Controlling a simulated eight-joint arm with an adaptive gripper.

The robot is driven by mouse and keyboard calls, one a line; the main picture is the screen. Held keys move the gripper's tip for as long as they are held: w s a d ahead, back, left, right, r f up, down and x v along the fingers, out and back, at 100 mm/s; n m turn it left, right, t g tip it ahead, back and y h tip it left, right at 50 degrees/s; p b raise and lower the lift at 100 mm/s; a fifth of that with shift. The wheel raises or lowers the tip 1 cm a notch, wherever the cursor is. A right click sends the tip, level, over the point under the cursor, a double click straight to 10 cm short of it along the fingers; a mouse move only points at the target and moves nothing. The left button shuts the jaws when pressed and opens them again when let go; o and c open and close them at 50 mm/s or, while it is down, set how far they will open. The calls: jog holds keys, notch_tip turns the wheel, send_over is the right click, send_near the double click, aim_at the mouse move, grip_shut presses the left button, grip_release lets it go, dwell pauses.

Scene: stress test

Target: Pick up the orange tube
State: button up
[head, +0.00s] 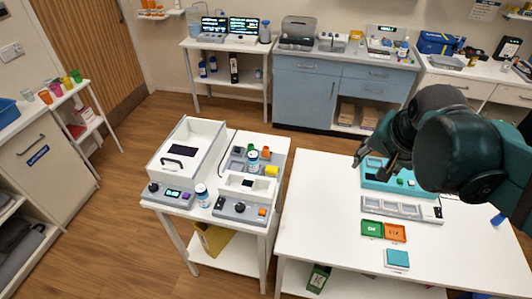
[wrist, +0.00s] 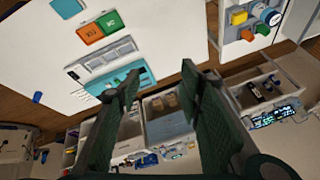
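I cannot make out an orange tube with certainty in either view. The orange tray also shows in the wrist view (wrist: 90,34). My gripper (head: 376,158) is above the far left part of the right table, near a teal case (head: 374,181). In the wrist view my gripper (wrist: 161,72) has its two dark fingers wide apart, with nothing between them.
The right white table (head: 320,215) also bears a green tray (head: 371,229), a grey sectioned tray (head: 400,208) and a teal block (head: 397,258). The middle table (head: 225,225) is crowded with white devices and bottles. Coloured cups (head: 67,84) stand on the left shelf. Floor separates the tables.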

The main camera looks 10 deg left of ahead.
jog(key=w+a+m+g+p, duration=0.2)
jog(key=w+a+m, duration=0.2)
jog(key=w+a, duration=0.45)
jog(key=m+g+p, duration=0.3)
jog(key=m+p, duration=0.1)
jog(key=m, duration=0.5)
send_near(266, 149)
jog(key=shift+s+a+f+h, duration=0.1)
jog(key=shift+s+f+h, duration=0.2)
jog(key=shift+s+f, duration=0.25)
jog(key=shift+f, duration=1.3)
jog(key=shift+f, duration=0.15)
jog(key=shift+w+f, duration=0.1)
jog(key=shift+f, duration=2.35)
